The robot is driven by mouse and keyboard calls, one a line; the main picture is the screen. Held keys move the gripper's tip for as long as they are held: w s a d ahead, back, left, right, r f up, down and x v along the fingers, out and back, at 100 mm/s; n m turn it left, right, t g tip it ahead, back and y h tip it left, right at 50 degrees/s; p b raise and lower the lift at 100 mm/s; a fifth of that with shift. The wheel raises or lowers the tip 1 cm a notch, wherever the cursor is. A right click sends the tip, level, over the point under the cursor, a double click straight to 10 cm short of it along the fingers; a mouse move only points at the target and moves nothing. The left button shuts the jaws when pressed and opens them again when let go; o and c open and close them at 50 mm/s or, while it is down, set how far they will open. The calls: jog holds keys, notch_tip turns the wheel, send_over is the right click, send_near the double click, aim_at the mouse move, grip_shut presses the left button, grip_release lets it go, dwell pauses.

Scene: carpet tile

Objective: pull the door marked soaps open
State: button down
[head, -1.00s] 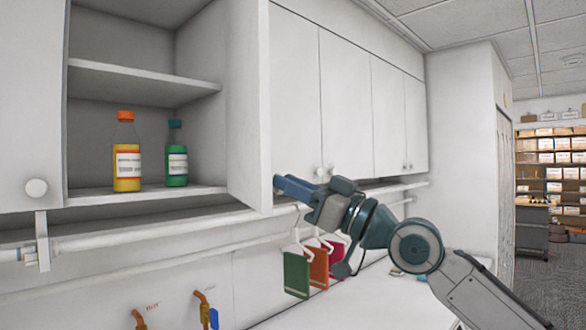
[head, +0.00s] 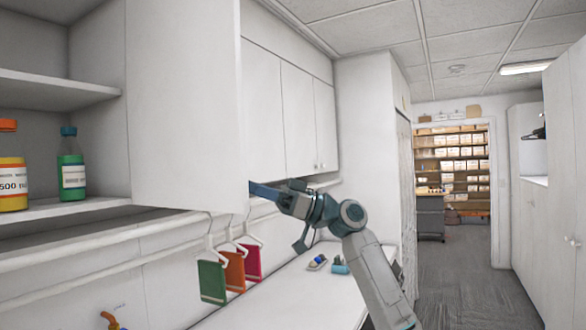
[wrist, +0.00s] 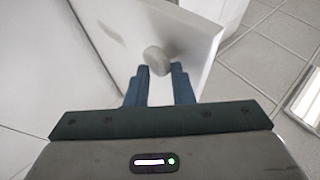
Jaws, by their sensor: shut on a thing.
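A white cupboard door (head: 185,105) stands swung out from the cupboard in the head view, its inner face towards me. No soaps marking shows on it. The door also fills the upper middle of the wrist view (wrist: 195,35). My gripper (head: 258,189) is at the door's lower free edge. In the wrist view a rounded pale knob (wrist: 157,58) on the door sits between my gripper's fingertips (wrist: 160,72), and the gripper is shut on it. In the head view the knob is hidden behind the door.
The open cupboard holds a yellow bottle (head: 12,175) and a green bottle (head: 71,168). Closed cupboard doors (head: 298,120) continue beyond. Green, orange and red items (head: 236,270) hang below, above a white counter (head: 285,300). Carpeted floor (head: 470,270) is clear to the right.

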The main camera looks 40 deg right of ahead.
jog(key=shift+w+f, duration=0.45)
jog(key=shift+w, duration=0.05)
jog(key=c, duration=1.5)
grip_release()
jog(key=shift+c, duration=0.2)
jog(key=o, duration=0.5)
jog(key=w, duration=0.2)
jog(key=shift+w+a+f, duration=0.1)
jog(key=shift+w+f, duration=0.2)
jog(key=shift+f, duration=0.1)
jog(key=shift+o, duration=0.6)
jog(key=shift+w+g, duration=0.1)
jog(key=shift+g, duration=0.2)
jog(key=shift+s+r, duration=0.3)
jog(key=shift+s, duration=0.1)
jog(key=shift+c, duration=0.6)
jog(key=shift+w+d, duration=0.15)
jog(key=shift+d, duration=0.3)
